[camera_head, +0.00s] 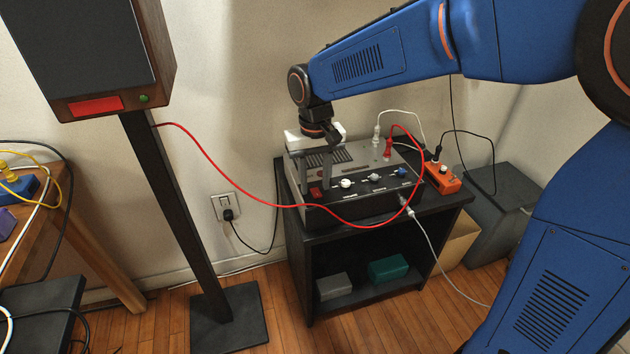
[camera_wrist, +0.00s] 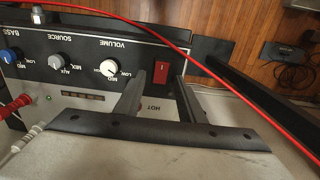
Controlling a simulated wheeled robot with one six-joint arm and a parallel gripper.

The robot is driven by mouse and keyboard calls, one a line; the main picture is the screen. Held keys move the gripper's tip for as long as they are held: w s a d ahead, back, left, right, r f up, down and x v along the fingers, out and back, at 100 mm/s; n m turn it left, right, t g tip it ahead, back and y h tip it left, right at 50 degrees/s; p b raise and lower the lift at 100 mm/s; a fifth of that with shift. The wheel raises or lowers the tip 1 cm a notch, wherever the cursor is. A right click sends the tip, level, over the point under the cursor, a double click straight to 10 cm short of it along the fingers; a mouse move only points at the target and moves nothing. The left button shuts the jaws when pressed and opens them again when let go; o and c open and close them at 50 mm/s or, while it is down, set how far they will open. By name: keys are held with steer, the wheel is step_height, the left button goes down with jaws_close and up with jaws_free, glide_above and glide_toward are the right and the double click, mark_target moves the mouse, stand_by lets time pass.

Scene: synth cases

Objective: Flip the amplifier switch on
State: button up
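The grey amplifier (camera_head: 350,160) stands on a black cabinet, with a dark front panel. Its red rocker switch (camera_head: 316,192) is at the panel's left end. In the wrist view the switch (camera_wrist: 162,73) shows upside down beside the VOLUME knob (camera_wrist: 109,68), with a small light mark; I cannot tell which side is pressed. My gripper (camera_head: 312,184) reaches down over the amplifier's front left edge. In the wrist view my gripper (camera_wrist: 160,72) is open and empty, with the switch between its two fingertips. Contact with the switch cannot be made out.
A red cable (camera_head: 240,188) runs from the speaker (camera_head: 148,60) across the amplifier's front to a red plug on top. It also crosses the wrist view (camera_wrist: 200,65) near the fingertips. An orange power strip (camera_head: 441,178) lies on the black cabinet (camera_head: 300,255). White cables rise at the right.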

jaws_close()
steer(key=shift+s, duration=0.1)
steer(key=shift+s+d+t+y, duration=0.1)
steer(key=shift+s+t+y, duration=0.1)
steer(key=shift+t, duration=0.5)
steer(key=shift+s+t+y, duration=0.15)
steer(key=shift+t+y, duration=0.05)
steer(key=shift+t, duration=0.5)
